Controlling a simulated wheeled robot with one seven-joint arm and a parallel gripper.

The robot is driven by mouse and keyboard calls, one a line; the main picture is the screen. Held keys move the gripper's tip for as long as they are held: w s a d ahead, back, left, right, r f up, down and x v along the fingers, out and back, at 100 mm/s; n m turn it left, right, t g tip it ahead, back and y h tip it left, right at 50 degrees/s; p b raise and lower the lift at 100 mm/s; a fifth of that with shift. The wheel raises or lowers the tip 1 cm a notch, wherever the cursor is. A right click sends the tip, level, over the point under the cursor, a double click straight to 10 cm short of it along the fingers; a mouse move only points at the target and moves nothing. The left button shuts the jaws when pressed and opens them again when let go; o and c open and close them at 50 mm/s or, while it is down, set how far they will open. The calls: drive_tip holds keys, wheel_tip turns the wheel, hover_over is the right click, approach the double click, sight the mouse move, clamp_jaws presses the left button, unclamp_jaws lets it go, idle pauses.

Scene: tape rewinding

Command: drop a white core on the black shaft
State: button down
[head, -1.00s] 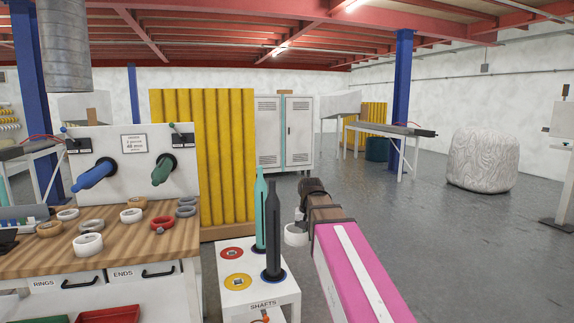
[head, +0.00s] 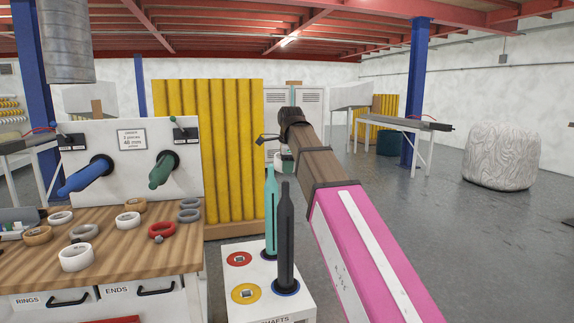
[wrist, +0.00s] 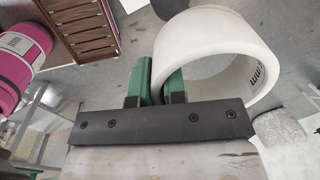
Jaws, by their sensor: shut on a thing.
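The black shaft (head: 286,245) stands upright on a white stand (head: 270,275), in a dark blue base, close to a teal shaft (head: 271,205). My gripper (head: 283,158) is raised behind the shafts, near the height of their tips. In the wrist view its green fingers (wrist: 156,84) are shut on the wall of a white core (wrist: 172,40), one finger inside the ring and one outside. The core's open hole faces the camera, with dark print on its inner wall. In the head view the core is mostly hidden behind my arm.
Red (head: 239,259) and yellow (head: 246,294) discs lie on the stand. At left, a wooden bench (head: 120,255) holds several loose rings, including a white one (head: 76,257), below blue and green handles. Open floor lies to the right.

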drive_tip(key=shift+a, duration=0.15)
wheel_tip(320, 180, down, 12)
drive_tip(key=shift+r, duration=0.25)
idle(0.8)
drive_tip(key=c, duration=1.1)
unclamp_jaws()
wheel_tip(320, 180, up, 11)
drive_tip(key=s, duration=0.1)
drive_tip(key=shift+s+d+f, duration=0.15)
drive_tip(key=shift+s+d, duration=0.15)
drive_tip(key=shift+s, duration=0.1)
